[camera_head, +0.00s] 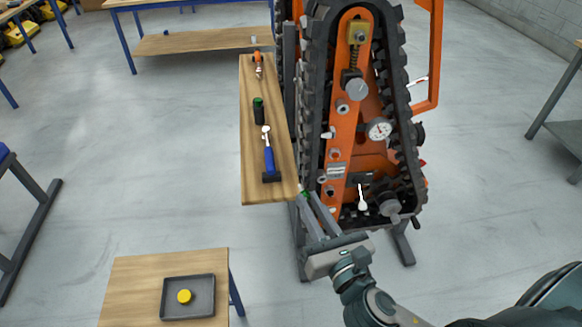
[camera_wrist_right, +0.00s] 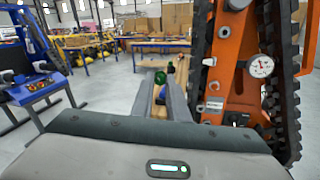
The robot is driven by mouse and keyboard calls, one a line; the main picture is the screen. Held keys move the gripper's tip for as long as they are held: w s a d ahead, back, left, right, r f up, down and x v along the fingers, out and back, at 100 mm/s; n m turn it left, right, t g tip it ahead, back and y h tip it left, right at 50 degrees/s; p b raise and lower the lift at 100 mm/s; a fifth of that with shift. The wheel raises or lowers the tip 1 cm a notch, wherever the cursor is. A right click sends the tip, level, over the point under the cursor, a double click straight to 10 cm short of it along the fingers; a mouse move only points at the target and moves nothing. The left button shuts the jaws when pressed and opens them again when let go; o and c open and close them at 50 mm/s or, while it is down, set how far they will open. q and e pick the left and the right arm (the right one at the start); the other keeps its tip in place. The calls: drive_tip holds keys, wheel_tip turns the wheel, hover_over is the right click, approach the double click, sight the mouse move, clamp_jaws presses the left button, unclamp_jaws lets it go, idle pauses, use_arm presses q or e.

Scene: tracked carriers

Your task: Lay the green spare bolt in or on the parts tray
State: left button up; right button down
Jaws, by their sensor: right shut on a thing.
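The green spare bolt (camera_head: 305,194) shows as a small green spot at the tips of my right gripper (camera_head: 312,197). In the right wrist view, the green bolt (camera_wrist_right: 160,77) sits between the far ends of the two fingers (camera_wrist_right: 160,88). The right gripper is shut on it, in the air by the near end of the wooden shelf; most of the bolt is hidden. The parts tray (camera_head: 188,313) is dark grey and shallow, on a small wooden table at the lower left, well apart from the gripper. A yellow round piece (camera_head: 184,296) lies in it. My left gripper is not in view.
The orange tracked carrier (camera_head: 345,140) stands just right of my gripper. The wooden shelf (camera_head: 250,185) holds a blue-handled tool (camera_head: 269,158), a green-topped dark canister (camera_head: 259,112) and an orange tool (camera_head: 258,62). Open floor lies between shelf and tray table (camera_head: 135,285).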

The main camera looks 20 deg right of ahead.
drive_tip(key=w+a+r+n+g+y, duration=0.2)
drive_tip(key=w+a+n+g+y, duration=0.2)
drive_tip(key=a, duration=0.5)
drive_tip(key=w+a+r+n+g+y, duration=0.2)
drive_tip(key=w+a+n+g+y, duration=0.3)
drive_tip(key=a+n+y, duration=0.3)
drive_tip(key=shift+a+g+y, duration=0.4)
drive_tip(key=shift+a+y, duration=0.15)
drive_tip(key=shift+y, duration=1.25)
drive_tip(key=shift+w+r, duration=0.1)
